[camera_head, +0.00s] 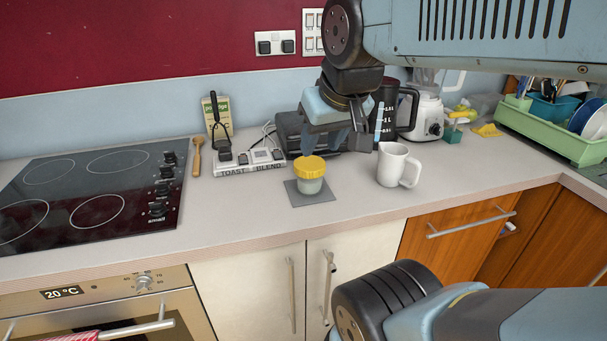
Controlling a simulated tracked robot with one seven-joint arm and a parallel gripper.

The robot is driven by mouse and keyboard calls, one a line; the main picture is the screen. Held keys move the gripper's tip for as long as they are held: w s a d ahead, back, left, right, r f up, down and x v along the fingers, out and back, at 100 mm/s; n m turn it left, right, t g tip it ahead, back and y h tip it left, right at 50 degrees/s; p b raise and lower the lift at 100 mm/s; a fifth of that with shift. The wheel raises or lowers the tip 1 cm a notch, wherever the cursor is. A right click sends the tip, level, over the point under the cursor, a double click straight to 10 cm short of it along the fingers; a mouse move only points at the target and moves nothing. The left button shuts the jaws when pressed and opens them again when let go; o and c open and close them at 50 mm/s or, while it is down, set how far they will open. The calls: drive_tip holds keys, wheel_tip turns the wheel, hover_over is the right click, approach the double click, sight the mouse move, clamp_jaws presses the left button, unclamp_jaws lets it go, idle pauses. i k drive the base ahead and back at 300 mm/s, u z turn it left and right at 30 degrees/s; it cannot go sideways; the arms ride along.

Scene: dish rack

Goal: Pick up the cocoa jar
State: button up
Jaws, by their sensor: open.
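A small jar with a yellow lid and a pale body (310,176), the likely cocoa jar, stands upright on a dark grey square mat (297,197) on the countertop. No label on it can be read. My gripper (333,146) points down from above, open and empty. In the picture its fingers show just above and to the right of the lid, apart from the jar. The exact depth between the fingers and the jar is hard to tell.
A white mug (393,165) stands right of the jar. A dark toaster (290,132) and a switch strip (249,162) are behind it. A kettle (408,108), blender (430,118) and green dish rack (545,133) stand further right. A black hob (95,190) lies left; the front counter is clear.

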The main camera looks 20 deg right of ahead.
sight(309, 188)
drive_tip(key=z, duration=0.1)
drive_tip(key=k, duration=1.4)
drive_tip(key=z, duration=0.65)
drive_tip(key=i, duration=1.5)
